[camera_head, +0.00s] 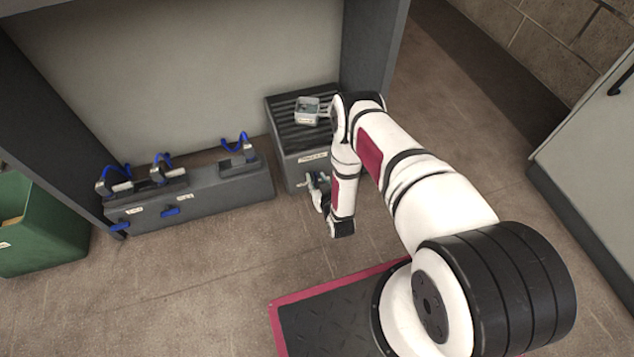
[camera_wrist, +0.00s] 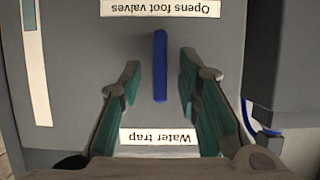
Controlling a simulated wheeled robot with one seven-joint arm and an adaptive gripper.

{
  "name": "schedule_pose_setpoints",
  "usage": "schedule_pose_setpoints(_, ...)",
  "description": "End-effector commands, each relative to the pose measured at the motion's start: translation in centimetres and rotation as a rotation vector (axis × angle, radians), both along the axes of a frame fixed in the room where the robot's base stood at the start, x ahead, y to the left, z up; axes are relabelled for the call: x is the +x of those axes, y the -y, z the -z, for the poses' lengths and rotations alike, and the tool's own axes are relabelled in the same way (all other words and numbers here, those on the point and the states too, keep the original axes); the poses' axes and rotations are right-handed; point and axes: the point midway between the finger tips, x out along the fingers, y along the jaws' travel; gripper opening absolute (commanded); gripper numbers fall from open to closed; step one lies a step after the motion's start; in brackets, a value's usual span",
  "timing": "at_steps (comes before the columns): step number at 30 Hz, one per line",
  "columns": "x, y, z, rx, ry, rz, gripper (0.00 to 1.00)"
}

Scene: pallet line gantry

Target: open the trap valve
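In the wrist view, a blue lever (camera_wrist: 160,75) stands out on a grey panel, upright in the picture. An upside-down "Water trap" label (camera_wrist: 158,137) is at one end of it and an "Opens foot valves" label (camera_wrist: 160,9) beyond the other. My gripper (camera_wrist: 160,62) is open, with one green-padded finger on each side of the lever and a gap on both sides. Whether the fingertips reach the lever's depth I cannot tell. In the head view my gripper (camera_head: 318,188) is low at the front of a grey cabinet (camera_head: 298,165); my arm partly hides this front and the lever.
A small grey device (camera_head: 307,111) sits on the cabinet's ribbed top. Left of it is a low grey unit (camera_head: 235,188) with blue hoops and blue levers. A green bin (camera_head: 40,235) stands at far left. Floor (camera_head: 190,285) in front is clear.

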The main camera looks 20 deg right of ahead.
Motion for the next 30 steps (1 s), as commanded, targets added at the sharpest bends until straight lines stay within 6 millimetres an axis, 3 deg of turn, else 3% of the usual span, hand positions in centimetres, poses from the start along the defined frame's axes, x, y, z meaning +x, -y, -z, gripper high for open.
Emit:
schedule_pose_setpoints(9,0.28,0.00,0.06,0.000,0.000,0.000,0.31)
schedule_pose_setpoints(14,0.27,0.00,0.06,0.000,0.000,0.000,0.00)
schedule_pose_setpoints(30,0.23,0.24,0.09,0.088,0.000,0.002,0.00)
